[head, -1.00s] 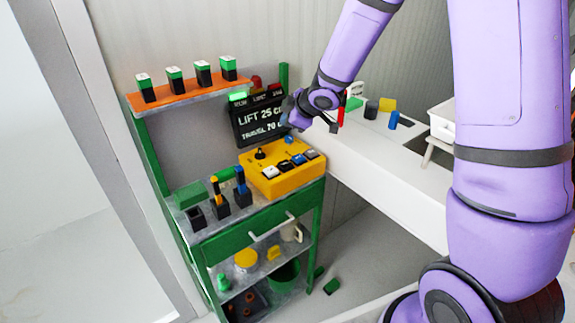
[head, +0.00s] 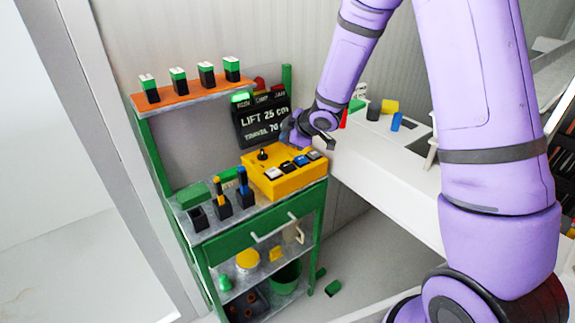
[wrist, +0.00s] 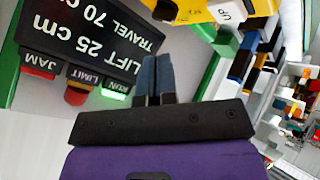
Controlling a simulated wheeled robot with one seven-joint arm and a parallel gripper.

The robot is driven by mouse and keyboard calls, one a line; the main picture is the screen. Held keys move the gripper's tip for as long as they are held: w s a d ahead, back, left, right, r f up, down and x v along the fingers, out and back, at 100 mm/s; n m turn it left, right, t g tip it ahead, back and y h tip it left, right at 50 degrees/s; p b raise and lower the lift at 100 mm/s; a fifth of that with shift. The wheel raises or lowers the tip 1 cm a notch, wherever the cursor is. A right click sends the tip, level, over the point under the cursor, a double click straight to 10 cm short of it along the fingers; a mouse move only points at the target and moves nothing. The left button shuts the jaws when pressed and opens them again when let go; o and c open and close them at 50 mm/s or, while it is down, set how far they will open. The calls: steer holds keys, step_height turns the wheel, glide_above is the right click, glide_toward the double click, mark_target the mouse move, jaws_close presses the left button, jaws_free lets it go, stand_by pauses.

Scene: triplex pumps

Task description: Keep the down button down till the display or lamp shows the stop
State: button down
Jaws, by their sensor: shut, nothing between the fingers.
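The yellow control box (head: 293,182) sits on top of the green cart, with a row of white, dark and blue buttons and a black knob (head: 262,154). In the wrist view a white button marked UP (wrist: 230,12) shows at the box's edge, with a dark button (wrist: 165,10) beside it. I cannot read which button is down. The black display (head: 262,120) reads LIFT 25 cm and TRAVEL 70. The green RUN lamp (wrist: 115,92) is lit; the LIMIT lamp (wrist: 76,96) and JAM lamp (wrist: 38,70) look unlit. My gripper (wrist: 158,60) is shut and empty, near the box; contact is not visible.
An orange shelf (head: 190,92) with several green-and-black blocks is above the cart. Cups with tools stand left of the box. A white bench (head: 375,165) with a blue piece (head: 396,121) and a yellow piece (head: 390,106) lies to the right.

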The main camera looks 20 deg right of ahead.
mark_target(287, 166)
steer(key=shift+f, duration=2.95)
steer(key=shift+f, duration=0.15)
steer(key=shift+f, duration=0.25)
